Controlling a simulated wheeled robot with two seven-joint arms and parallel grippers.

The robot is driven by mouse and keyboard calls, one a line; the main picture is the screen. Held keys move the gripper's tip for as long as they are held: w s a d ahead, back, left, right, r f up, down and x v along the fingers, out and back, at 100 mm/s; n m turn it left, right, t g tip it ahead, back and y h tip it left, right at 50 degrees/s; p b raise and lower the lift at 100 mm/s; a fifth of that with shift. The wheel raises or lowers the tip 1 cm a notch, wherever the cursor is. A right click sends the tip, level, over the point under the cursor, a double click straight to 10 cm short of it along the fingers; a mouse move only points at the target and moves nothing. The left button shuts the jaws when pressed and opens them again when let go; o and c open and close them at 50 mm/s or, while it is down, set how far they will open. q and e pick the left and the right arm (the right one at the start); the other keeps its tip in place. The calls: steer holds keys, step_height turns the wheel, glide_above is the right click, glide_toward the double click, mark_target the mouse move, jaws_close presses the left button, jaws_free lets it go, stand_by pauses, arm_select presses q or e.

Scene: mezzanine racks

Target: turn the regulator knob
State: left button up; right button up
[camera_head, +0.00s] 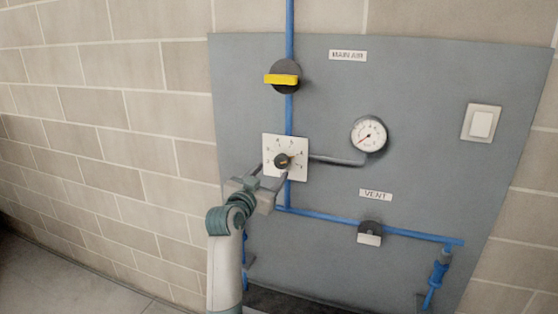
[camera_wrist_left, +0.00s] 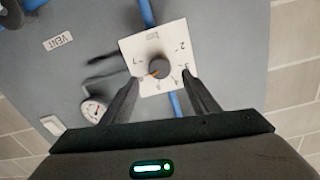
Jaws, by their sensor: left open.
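The regulator knob (camera_head: 281,160) is a dark round knob with an orange pointer on a square white dial plate (camera_head: 299,142) marked with numbers. It also shows in the left wrist view (camera_wrist_left: 159,68), where the pointer points to the lower left, close to the 1 or 7 side; I cannot tell exactly which mark. My left gripper (camera_head: 271,174) is open just in front of the plate. In the left wrist view its two fingers (camera_wrist_left: 160,88) stand on either side below the knob, apart from it as far as I can tell. My right gripper is not in view.
A grey panel (camera_head: 420,120) carries a yellow-handled valve (camera_head: 283,79) above the dial, a round gauge (camera_head: 368,134) to the right, a white switch (camera_head: 481,123) and a dark vent valve (camera_head: 370,233) below. Blue pipes (camera_head: 330,217) run between them. Brick wall surrounds the panel.

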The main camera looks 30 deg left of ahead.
mark_target(280, 163)
arm_select(q)
steer(key=w+p, duration=0.1)
steer(key=w, duration=0.1)
steer(key=w+a, duration=0.1)
steer(key=w, duration=0.2)
steer(key=shift+w+r+p, duration=0.1)
steer(key=shift+r+p, duration=0.05)
steer(key=shift+p, duration=0.2)
steer(key=shift+w+a, duration=0.2)
steer(key=shift+w, duration=0.75)
steer(key=shift+p, duration=0.3)
steer(key=c, duration=1)
